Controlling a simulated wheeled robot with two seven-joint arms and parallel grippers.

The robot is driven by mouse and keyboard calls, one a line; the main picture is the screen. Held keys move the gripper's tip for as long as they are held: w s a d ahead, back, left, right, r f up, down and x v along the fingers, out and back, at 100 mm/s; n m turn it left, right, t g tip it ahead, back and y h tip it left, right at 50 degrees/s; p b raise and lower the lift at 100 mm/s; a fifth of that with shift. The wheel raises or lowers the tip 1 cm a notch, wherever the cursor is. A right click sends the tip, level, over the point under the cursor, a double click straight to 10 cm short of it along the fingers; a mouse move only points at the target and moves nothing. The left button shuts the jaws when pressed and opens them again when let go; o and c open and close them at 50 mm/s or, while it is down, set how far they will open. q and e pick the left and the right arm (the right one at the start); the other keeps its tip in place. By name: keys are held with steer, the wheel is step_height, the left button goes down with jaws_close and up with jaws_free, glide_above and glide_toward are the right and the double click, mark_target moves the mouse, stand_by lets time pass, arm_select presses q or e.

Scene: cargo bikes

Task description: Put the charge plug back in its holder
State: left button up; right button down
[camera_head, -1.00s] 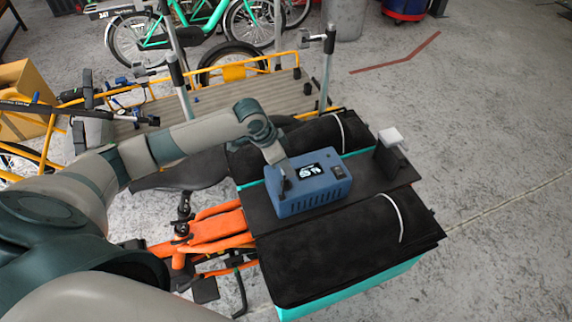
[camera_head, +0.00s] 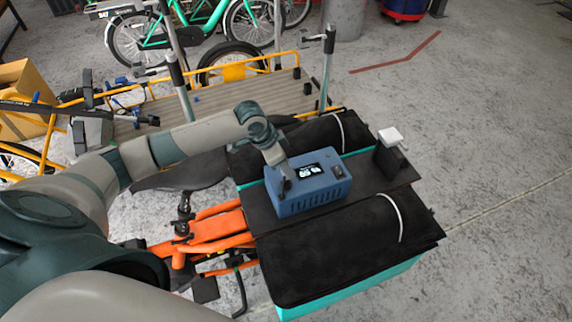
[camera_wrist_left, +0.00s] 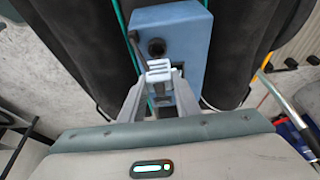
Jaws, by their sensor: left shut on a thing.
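A blue charger box (camera_head: 315,194) with a lit display sits on the black rack deck of an orange bike. Its end face (camera_wrist_left: 182,38) fills the upper middle of the left wrist view, with a round dark socket (camera_wrist_left: 157,46) in it. My left gripper (camera_head: 284,170) is at the box's left end, fingers pointing down. It also shows in the left wrist view (camera_wrist_left: 159,76), shut just below the socket. The charge plug is mostly hidden between the fingers; a dark piece (camera_head: 287,184) shows beside them. I cannot tell whether the plug touches the box. My right gripper is out of view.
Black bags with teal sides (camera_head: 345,252) flank the rack deck. A black stand with a pale top (camera_head: 390,137) rises at its right end. A yellow-railed cargo bed (camera_head: 215,92) stands behind. The floor to the right is clear.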

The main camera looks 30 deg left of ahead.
arm_select(q)
steer(key=shift+f+b, duration=0.5)
steer(key=shift+f, duration=1.3)
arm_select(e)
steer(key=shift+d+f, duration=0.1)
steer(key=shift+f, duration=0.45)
arm_select(q)
steer(key=o, duration=1.1)
steer(key=shift+o, duration=0.2)
steer(key=b+v, duration=0.2)
steer(key=v, duration=1.5)
steer(key=shift+a+r+b, duration=0.15)
steer(key=shift+b, duration=0.2)
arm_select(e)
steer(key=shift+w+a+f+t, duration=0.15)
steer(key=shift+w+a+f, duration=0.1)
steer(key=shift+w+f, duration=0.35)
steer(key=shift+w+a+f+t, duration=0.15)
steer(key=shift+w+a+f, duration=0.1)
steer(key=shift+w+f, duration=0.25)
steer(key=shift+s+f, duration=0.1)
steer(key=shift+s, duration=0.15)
arm_select(q)
steer(key=shift+s, duration=0.15)
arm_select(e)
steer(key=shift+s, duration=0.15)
